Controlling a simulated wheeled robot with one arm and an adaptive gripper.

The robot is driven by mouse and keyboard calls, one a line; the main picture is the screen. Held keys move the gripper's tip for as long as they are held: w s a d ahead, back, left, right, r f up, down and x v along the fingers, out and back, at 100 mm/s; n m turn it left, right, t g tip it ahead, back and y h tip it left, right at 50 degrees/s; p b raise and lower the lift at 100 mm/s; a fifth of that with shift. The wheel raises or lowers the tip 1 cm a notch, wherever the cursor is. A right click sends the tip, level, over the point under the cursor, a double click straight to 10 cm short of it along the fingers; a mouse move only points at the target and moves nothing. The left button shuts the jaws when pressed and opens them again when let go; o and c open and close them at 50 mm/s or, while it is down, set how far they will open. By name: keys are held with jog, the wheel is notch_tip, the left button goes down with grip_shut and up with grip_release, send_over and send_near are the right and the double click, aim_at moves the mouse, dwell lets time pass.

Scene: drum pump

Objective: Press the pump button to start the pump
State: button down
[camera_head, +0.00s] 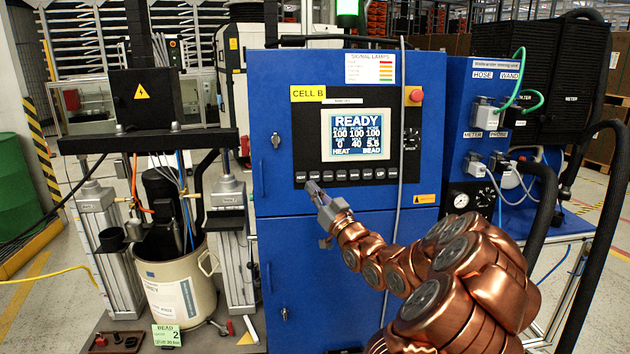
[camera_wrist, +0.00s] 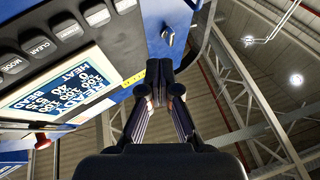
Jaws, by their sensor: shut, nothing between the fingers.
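The blue control cabinet (camera_head: 325,240) has a black panel with a screen (camera_head: 351,134) reading READY. A row of dark buttons (camera_head: 347,175) runs below the screen. The buttons also show in the wrist view (camera_wrist: 67,28), tilted, with CLEAR and MODE readable on two; I cannot tell which is the pump button. My gripper (camera_head: 311,187) is shut and empty, its tips by the left end of the row, just below it in the picture. In the wrist view my gripper (camera_wrist: 159,76) points up past the row's end, beside the cabinet's blue edge. Contact is not clear.
A red knob (camera_head: 416,96) sits at the panel's upper right. A drum (camera_head: 178,288) under a pump frame stands at left. Hoses and a meter unit (camera_head: 490,140) are at right. A grey cable (camera_head: 400,150) hangs down the cabinet front. The space before the lower door is clear except for my arm.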

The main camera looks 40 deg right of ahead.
aim_at(318, 181)
jog(key=shift+s+d+r+t, duration=0.25)
jog(key=shift+s+d, duration=0.1)
jog(key=shift+s, duration=0.15)
jog(key=shift+s+d+r+t, duration=0.15)
jog(key=shift+s+d+t, duration=0.15)
jog(key=shift+s, duration=0.2)
jog(key=shift+d, duration=0.1)
jog(key=shift+w+d+f+p, duration=0.3)
jog(key=shift+w+d+p, duration=0.6)
jog(key=shift+w, duration=0.25)
jog(key=shift+w+d+f+p, duration=0.25)
jog(key=shift+w+d+p, duration=0.55)
jog(key=shift+w+p, duration=0.35)
jog(key=shift+w+d+f+p, duration=0.3)
jog(key=shift+w+d+p, duration=0.55)
jog(key=shift+w, duration=0.35)
jog(key=shift+w+d+f, duration=0.1)
jog(key=shift+w+d, duration=0.15)
jog(key=shift+w, duration=0.1)
